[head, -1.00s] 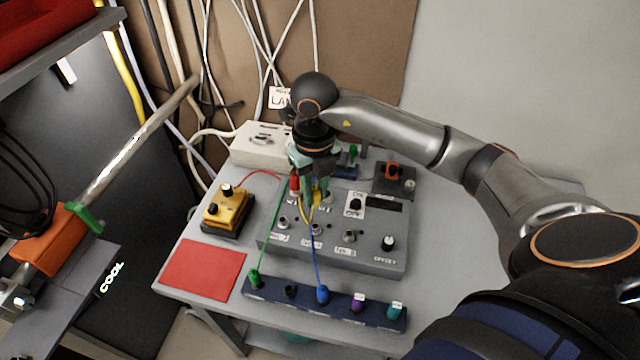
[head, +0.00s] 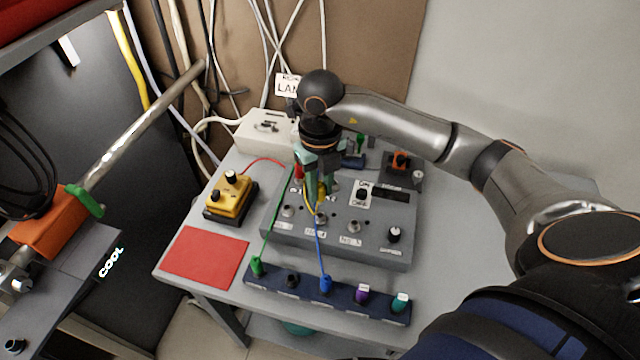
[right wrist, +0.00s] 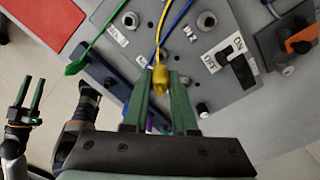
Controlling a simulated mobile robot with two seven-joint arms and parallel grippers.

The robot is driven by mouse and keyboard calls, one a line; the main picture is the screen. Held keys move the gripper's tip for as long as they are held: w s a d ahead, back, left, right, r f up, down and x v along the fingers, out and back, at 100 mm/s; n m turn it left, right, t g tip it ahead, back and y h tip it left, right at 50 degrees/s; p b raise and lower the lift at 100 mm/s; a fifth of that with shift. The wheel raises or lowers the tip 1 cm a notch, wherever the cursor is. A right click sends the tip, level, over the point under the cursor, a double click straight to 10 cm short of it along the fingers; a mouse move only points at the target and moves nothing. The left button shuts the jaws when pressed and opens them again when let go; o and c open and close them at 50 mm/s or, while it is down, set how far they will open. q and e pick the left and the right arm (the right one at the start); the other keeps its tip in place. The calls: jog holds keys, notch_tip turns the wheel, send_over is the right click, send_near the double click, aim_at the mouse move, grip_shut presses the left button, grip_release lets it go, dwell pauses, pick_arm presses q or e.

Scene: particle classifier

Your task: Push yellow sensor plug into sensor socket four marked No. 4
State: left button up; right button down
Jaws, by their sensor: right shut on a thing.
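My right gripper (head: 321,192) reaches down over the grey sensor box (head: 385,255), shut on the yellow plug (right wrist: 160,82), whose yellow cable runs upward in the right wrist view. The plug is mostly hidden between the fingers in the head view. Sockets line the front of the box: a left one (head: 288,211), a middle one (head: 321,219) and a right one (head: 354,227). The middle label (head: 314,232) seems to read No. 4, but is tiny. I cannot tell whether the plug touches a socket. My left gripper (right wrist: 27,100) is open and empty, away from the box.
A blue plug strip (head: 340,297) stands in front of the box, with green (head: 257,266) and blue (head: 325,285) plugs on cables. A yellow device (head: 230,195) and red mat (head: 205,257) lie left. A white power box (head: 262,130) stands behind. The table's right side is clear.

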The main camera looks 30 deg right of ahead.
aim_at(320, 204)
jog(key=shift+f+b, duration=0.9)
jog(key=shift+f, duration=0.6)
jog(key=shift+f+b, duration=1.4)
jog(key=shift+f, duration=0.1)
dwell(0.5)
jog(key=c, duration=0.6)
grip_release()
jog(key=shift+c, duration=0.2)
notch_tip(320, 204, up, 11)
jog(key=shift+r+p, duration=0.2)
jog(key=shift+p, duration=0.3)
jog(key=shift+r, duration=0.6)
